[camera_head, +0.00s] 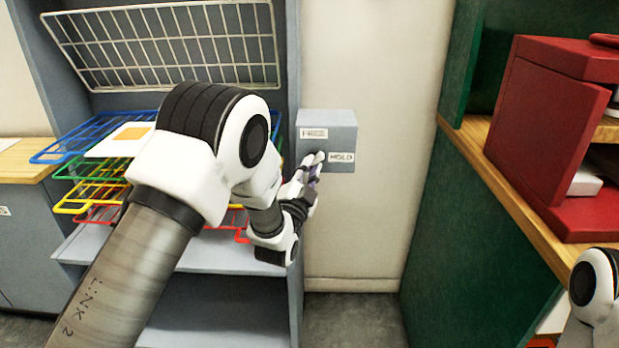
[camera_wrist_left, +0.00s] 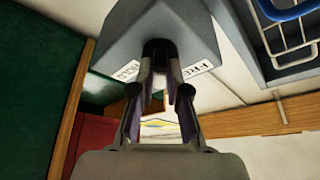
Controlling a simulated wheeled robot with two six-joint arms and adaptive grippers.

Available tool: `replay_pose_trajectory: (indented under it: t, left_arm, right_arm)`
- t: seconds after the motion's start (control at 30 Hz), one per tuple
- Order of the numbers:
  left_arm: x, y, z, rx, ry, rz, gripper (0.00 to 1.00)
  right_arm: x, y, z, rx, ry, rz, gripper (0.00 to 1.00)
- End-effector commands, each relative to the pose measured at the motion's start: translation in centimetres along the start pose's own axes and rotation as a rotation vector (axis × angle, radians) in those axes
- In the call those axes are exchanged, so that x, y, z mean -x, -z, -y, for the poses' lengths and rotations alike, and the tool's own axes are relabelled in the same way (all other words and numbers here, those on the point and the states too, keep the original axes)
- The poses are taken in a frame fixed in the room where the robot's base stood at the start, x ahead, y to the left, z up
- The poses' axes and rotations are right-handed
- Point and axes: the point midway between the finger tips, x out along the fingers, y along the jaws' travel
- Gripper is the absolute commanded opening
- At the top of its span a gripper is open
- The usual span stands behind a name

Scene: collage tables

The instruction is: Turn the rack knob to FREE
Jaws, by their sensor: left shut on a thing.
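A grey box (camera_head: 327,117) on the wall beside the rack bears a FREE label (camera_head: 313,133) at upper left and a HOLD label (camera_head: 341,157) at lower right. My left gripper (camera_head: 314,166) is at the front of this box and covers the knob there. In the left wrist view the dark knob (camera_wrist_left: 159,48) sits between the two fingers, which are shut on it. The FREE label (camera_wrist_left: 200,69) and HOLD label (camera_wrist_left: 127,70) show on either side of the fingers. The knob's exact pointing is hard to tell. My right gripper is out of view.
The rack holds blue (camera_head: 62,140), green, yellow and red wire shelves, with a white wire grid (camera_head: 170,45) raised above. A white card with an orange patch lies on the top shelf. A red case (camera_head: 545,115) stands on a wooden shelf at right. Bare wall lies between.

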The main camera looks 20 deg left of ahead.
Motion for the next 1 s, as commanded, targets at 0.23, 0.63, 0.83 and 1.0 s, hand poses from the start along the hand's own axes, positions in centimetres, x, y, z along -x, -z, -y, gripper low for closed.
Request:
replay_pose_trajectory:
  t: [0.23, 0.63, 0.83, 1.0]
  left_arm:
    - [-0.2, 0.3, 0.0, 0.216, 0.100, -0.012, 0.00]
    - [-0.3, 0.5, 0.0, 0.550, 0.237, -0.013, 0.00]
    - [-0.4, 0.6, 0.0, 0.671, 0.287, -0.013, 0.00]
    - [-0.4, 0.7, 0.0, 0.736, 0.312, -0.014, 0.00]
  right_arm:
    - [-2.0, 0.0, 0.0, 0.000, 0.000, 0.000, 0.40]
    - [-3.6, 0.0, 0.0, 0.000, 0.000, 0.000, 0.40]
    - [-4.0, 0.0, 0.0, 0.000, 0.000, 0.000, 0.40]
    - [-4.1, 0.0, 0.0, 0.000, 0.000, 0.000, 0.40]
